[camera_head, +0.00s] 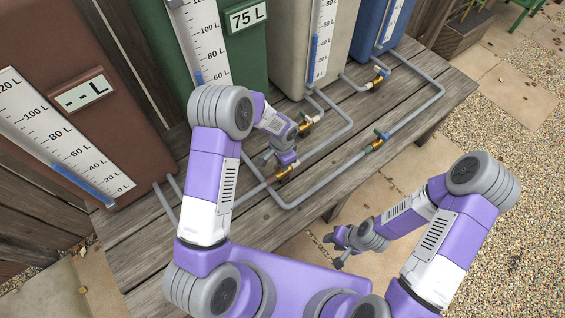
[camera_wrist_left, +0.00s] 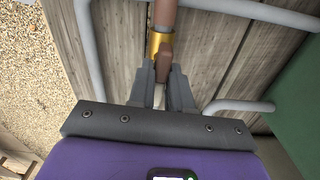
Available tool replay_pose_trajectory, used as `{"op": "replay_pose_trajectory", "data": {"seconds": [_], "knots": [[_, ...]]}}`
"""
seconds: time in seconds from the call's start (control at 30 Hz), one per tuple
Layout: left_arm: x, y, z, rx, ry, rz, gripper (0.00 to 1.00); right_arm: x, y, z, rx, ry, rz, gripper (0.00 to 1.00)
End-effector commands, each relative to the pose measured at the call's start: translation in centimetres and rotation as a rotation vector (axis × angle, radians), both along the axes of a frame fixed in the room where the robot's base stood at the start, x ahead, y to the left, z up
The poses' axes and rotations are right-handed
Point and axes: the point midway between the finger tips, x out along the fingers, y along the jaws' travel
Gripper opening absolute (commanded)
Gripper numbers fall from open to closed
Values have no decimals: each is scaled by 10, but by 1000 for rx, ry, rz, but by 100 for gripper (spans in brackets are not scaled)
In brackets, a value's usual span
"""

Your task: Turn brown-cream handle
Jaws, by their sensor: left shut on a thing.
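The brown handle (camera_wrist_left: 165,66) sits between the two fingers of my left gripper (camera_wrist_left: 161,80) in the left wrist view, just below a brass collar (camera_wrist_left: 158,43) on a pipe with a brown section. My left gripper is shut on this handle. In the head view my left gripper (camera_head: 285,160) is over the valve, whose brown pipe section (camera_head: 270,181) shows beside it; my gripper partly hides the handle there. My right gripper (camera_head: 338,249) is open and empty, low beside the table's front edge.
Brown (camera_head: 75,70), green (camera_head: 240,50), cream (camera_head: 312,45) and blue (camera_head: 380,22) tanks with gauges stand along the back of the wooden table (camera_head: 150,255). Grey pipes cross the boards. Other valves (camera_head: 308,122) (camera_head: 379,138) (camera_head: 377,80) lie nearby. Gravel and paving are at the right.

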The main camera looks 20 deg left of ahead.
Motion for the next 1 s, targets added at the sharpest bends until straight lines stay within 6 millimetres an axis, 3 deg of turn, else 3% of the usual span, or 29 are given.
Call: {"op": "replay_pose_trajectory", "data": {"seconds": [0.33,0.37,0.5,0.8,1.0], "knots": [[0,0,1,-1,-1,1,0,0,0,0,0,0,0,39],[1,0,1,-1,-1,1,20,0,0,0,0,0,0,39],[0,0,0,-1,-1,1,42,0,0,0,0,0,0,39],[0,0,2,-1,-1,1,42,0,0,1,0,0,0,39],[1,0,28,-1,-3,1,42,0,0,10,0,0,0,39]]}}
